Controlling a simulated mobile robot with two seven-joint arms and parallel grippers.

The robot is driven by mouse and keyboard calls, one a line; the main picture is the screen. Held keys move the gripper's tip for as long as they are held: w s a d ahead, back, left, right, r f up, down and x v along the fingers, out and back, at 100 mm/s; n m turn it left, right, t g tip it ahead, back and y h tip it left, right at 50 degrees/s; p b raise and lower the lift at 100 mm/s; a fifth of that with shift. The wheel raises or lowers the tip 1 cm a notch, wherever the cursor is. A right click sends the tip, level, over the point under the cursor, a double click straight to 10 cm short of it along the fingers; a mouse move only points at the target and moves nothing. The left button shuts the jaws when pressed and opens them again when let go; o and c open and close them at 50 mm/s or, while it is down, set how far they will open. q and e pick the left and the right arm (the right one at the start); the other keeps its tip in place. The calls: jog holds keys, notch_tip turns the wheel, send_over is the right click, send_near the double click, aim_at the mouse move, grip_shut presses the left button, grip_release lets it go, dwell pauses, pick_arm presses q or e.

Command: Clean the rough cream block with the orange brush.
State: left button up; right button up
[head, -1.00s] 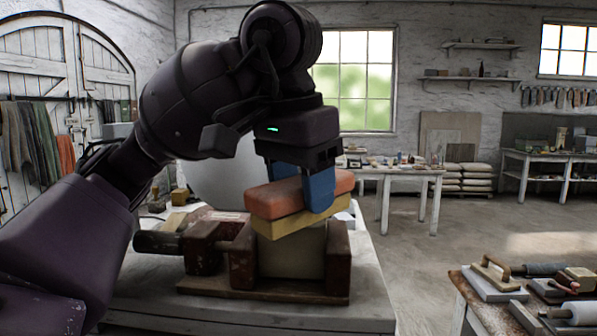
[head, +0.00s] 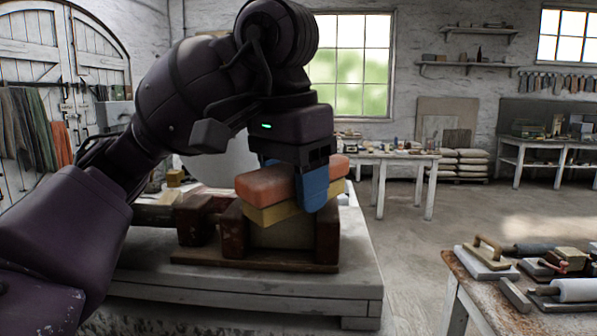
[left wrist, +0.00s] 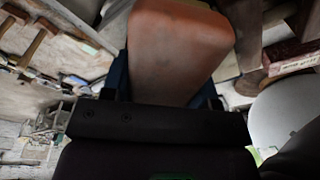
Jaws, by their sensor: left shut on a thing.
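The orange brush, with its orange back (head: 265,185) and yellow underside (head: 268,215), is in my left gripper (head: 292,188). The gripper's blue fingers are shut on its sides. The brush is slightly tilted, its right end higher. The cream block (head: 282,236) is below it, between the dark red jaws of a clamp (head: 232,232). The brush hides the block's top, so I cannot tell whether they touch. In the left wrist view the orange back (left wrist: 180,50) fills the upper middle, between the fingers. My right gripper is not in view.
The clamp stands on a pale worktable (head: 345,262). A pale round form (head: 222,168) is behind my arm. A side table (head: 450,275) with trowels and rollers is at the lower right. A white table (head: 400,160) stands farther back. Floor between them is clear.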

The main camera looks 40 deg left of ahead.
pick_arm(q)
jog(key=shift+s+d+f, duration=0.15)
jog(key=shift+s+f, duration=0.05)
jog(key=shift+f, duration=0.5)
jog(key=shift+w+r, duration=0.35)
jog(key=shift+w, duration=0.4)
jog(key=shift+w+r, duration=0.35)
jog(key=shift+w, duration=0.35)
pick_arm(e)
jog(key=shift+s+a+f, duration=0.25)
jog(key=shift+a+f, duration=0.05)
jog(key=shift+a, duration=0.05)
